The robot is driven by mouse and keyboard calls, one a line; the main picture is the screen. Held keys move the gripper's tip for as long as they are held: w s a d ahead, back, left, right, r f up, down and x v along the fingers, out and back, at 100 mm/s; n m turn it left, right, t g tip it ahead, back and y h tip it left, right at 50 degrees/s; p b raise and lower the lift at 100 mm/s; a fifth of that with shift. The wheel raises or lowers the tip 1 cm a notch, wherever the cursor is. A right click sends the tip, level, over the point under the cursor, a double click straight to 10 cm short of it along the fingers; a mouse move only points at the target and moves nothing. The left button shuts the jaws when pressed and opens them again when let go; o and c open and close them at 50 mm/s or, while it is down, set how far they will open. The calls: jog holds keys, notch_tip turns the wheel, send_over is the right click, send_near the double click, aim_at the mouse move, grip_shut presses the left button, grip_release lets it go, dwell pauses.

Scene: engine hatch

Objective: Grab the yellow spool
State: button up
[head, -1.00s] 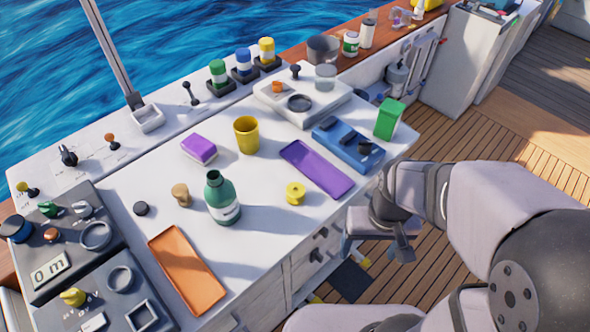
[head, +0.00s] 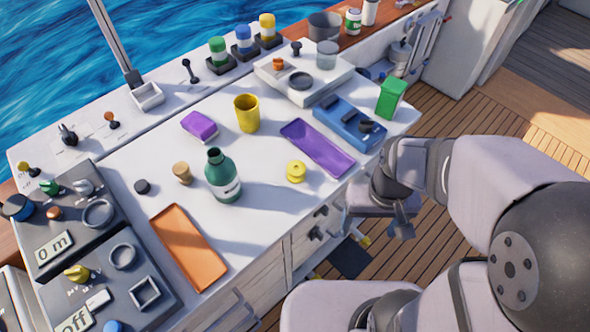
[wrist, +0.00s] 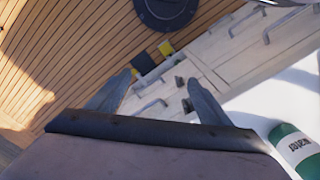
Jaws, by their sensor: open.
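The yellow spool (head: 296,171) stands on the white counter near its front edge, between the green bottle and the purple tray. It does not show in the wrist view. My gripper (head: 402,222) hangs past the counter's front edge, to the right of the spool and apart from it. In the wrist view my gripper (wrist: 160,88) has its two fingers spread with nothing between them, over the deck and the cabinet front.
A green bottle (head: 222,176) stands left of the spool; its label end shows in the wrist view (wrist: 292,148). A purple tray (head: 317,148), blue holder (head: 350,136), green bin (head: 391,98), yellow cup (head: 247,113) and orange tray (head: 187,247) are also on the counter (head: 262,205).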

jog(key=c, duration=0.3)
